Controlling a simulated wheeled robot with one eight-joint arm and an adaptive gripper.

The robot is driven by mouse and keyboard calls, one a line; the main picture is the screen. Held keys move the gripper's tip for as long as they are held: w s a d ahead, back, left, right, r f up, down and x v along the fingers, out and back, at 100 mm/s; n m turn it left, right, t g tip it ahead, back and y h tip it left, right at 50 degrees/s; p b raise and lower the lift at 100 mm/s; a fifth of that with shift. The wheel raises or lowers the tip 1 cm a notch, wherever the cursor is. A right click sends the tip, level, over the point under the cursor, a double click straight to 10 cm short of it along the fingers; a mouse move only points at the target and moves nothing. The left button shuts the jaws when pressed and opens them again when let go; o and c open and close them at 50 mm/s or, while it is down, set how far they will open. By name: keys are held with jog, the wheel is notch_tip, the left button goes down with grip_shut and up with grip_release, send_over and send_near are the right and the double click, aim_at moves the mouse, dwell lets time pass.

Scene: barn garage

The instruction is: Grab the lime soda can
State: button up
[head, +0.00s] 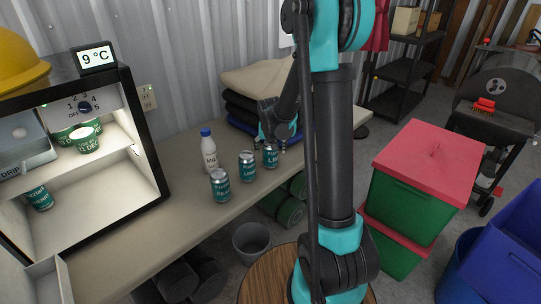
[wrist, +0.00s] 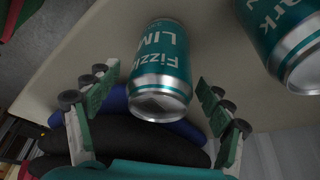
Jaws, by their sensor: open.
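The lime soda can (wrist: 161,70) is teal and silver, with "Fizz" and "LIM" readable on its side. In the wrist view it lies between the two spread fingers of my gripper (wrist: 157,80), with a gap on each side. In the head view the lime can (head: 271,156) stands upright on the bench, at the right end of a row of three cans. My gripper (head: 280,143) is open right by it, partly hidden behind my arm.
A second teal can (head: 247,167) stands close to the left and also shows in the wrist view (wrist: 288,40). A third can (head: 220,186) and a white milk bottle (head: 209,152) stand nearby. Folded dark cloths (head: 245,108) lie behind. An open fridge (head: 148,150) is at left.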

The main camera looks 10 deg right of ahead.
jog(key=shift+c, duration=0.6)
jog(key=c, duration=1.4)
